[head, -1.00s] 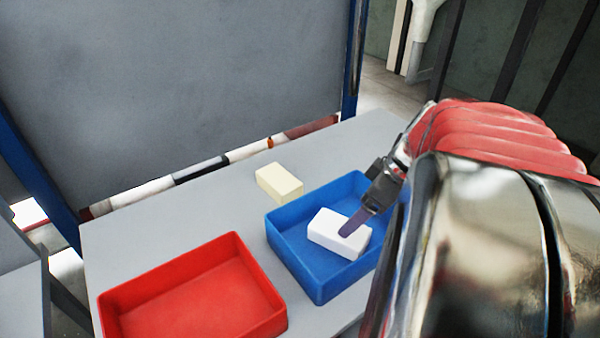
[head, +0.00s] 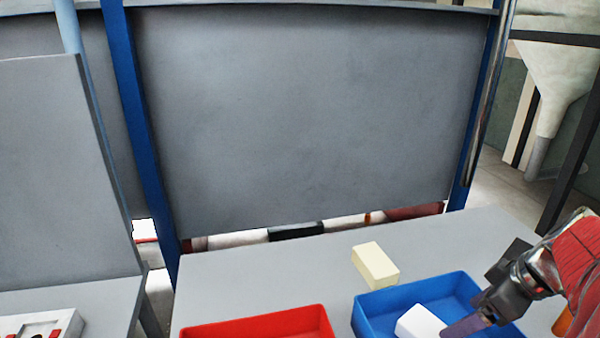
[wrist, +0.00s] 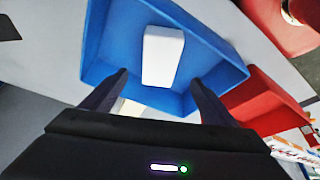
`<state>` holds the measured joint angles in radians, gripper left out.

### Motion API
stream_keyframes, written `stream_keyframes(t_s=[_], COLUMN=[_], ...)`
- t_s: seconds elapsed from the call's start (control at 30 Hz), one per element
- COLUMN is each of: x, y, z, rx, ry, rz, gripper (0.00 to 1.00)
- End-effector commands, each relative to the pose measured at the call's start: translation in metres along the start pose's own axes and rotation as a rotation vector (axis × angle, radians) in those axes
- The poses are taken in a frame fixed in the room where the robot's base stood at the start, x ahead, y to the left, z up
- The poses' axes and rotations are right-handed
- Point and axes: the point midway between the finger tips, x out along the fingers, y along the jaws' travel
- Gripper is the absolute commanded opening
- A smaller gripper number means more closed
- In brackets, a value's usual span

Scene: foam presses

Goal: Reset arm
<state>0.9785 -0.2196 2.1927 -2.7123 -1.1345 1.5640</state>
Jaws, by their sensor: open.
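My gripper (head: 467,327) is at the right of the head view, over the blue tray. In the wrist view my gripper (wrist: 160,88) has its two dark fingers spread apart with nothing between them. A white block (head: 418,322) lies inside the blue tray (head: 384,297). In the wrist view the white block (wrist: 163,56) lies beyond the fingertips, inside the blue tray (wrist: 97,45).
A cream block (head: 375,265) lies on the grey table (head: 250,279) behind the blue tray. A red tray (head: 262,323) stands left of it, partly cut off. A grey panel with blue posts (head: 310,110) stands behind the table. The table's left rear is clear.

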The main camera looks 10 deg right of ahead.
Motion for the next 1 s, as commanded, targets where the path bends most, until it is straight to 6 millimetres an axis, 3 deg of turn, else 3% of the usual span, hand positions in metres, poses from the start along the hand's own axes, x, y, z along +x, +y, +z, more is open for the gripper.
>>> stream_keyframes(t_s=[0.17, 0.27, 0.47, 0.7, 0.9, 1.0], x=[0.002, 0.003, -0.002, -0.024, -0.051, -0.065], y=[0.002, 0.005, 0.008, 0.010, 0.012, 0.014], z=[-0.020, -0.050, -0.128, -0.205, -0.246, -0.257], rx=[-0.025, -0.058, -0.126, -0.151, -0.123, -0.092], ry=[0.049, 0.122, 0.318, 0.527, 0.655, 0.698], rz=[0.024, 0.062, 0.170, 0.324, 0.465, 0.536], gripper=[0.81, 0.81, 0.81, 0.81, 0.81, 0.81])
